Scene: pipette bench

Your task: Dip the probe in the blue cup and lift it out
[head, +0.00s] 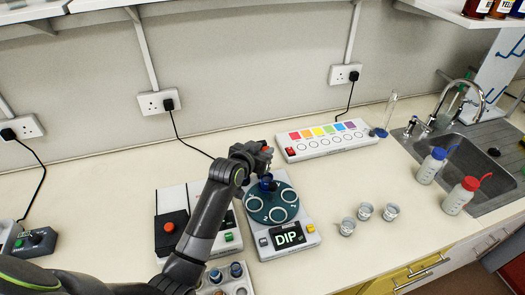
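My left gripper (262,157) is over the back of a dark teal round plate (258,208) on a device whose screen reads DIP. A small dark blue cup (268,182) stands at the back of the plate, just below the gripper. The plate also has several white ring marks. A small red-orange part (267,149) shows at the gripper. I cannot tell if it belongs to a probe. No probe shows clearly, and the fingers are too small and dark to read. My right gripper is out of view.
A white box with a red button (169,227) stands left of the device. A tray with small cups (236,270) is in front. Three clear cups (365,211) stand to the right, and a colour-strip panel (325,140) behind. Bottles (431,165) stand by the sink.

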